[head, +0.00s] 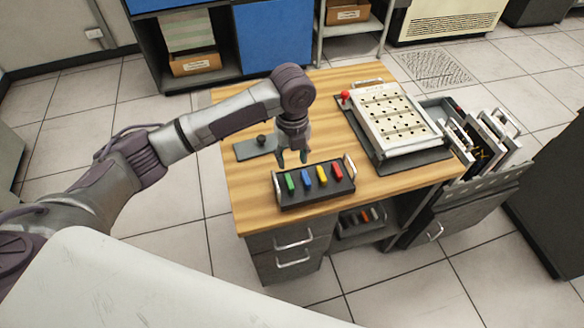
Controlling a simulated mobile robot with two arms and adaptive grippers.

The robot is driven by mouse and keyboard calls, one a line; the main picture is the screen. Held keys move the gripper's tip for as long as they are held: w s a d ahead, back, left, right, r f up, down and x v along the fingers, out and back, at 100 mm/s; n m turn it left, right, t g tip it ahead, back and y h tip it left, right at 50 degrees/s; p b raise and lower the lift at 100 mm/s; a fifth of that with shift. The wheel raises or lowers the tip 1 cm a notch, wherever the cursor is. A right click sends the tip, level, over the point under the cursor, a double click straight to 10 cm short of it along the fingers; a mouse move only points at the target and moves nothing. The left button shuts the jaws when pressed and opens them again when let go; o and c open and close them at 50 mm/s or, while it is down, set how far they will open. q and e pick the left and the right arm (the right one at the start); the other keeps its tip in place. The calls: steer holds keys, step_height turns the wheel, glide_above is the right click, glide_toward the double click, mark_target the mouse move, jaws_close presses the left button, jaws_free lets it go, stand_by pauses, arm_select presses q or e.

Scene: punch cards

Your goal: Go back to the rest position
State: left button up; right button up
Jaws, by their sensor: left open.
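My left gripper (292,158) hangs over the wooden desk (250,203), pointing down, just behind a black tray (318,197). It is open with nothing between its fingers. The tray has upright metal handles at its ends and holds a row of green, blue, yellow and red pieces. My left arm reaches in from the left, bent at the wrist above the desk. My right gripper is not in view.
A white punch-card panel (394,143) with a red knob (345,95) stands on a dark base on the desk. A rack of panels (487,140) stands at the right. Tiled floor (180,225) is clear at the left.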

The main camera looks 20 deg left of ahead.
arm_select(q)
steer(key=shift+r, duration=0.85)
